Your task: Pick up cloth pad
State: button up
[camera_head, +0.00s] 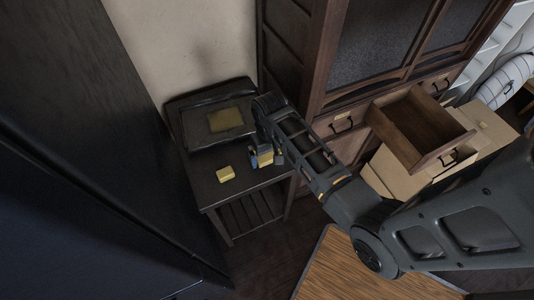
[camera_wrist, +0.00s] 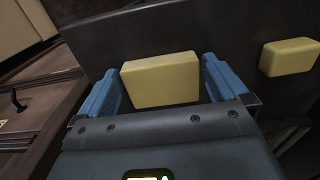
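A thick yellow pad (camera_wrist: 160,79) lies between the two blue fingers of my gripper (camera_wrist: 161,78) in the wrist view. A narrow dark gap shows at its right side; the left side is very close to the finger. The fingers are spread apart. In the head view this pad (camera_head: 267,158) is partly hidden by my gripper (camera_head: 263,156), low over the right part of a small dark table (camera_head: 240,187). A second, similar yellow pad (camera_head: 225,174) lies on the table to the left; it also shows in the wrist view (camera_wrist: 289,57). I cannot tell which is the cloth pad.
A dark tray-like object (camera_head: 193,135) with a flat olive-yellow patch (camera_head: 225,119) is at the back of the table. A wooden cabinet (camera_head: 335,125) with an open drawer (camera_head: 415,130) stands to the right. A dark panel (camera_head: 75,120) rises at the left.

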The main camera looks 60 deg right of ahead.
aim_at(269, 156)
jog(key=c, duration=0.8)
jog(key=shift+r, duration=0.1)
notch_tip(269, 156, up, 10)
jog(key=o, duration=0.6)
jog(key=shift+c, duration=0.2)
jog(key=c, duration=0.4)
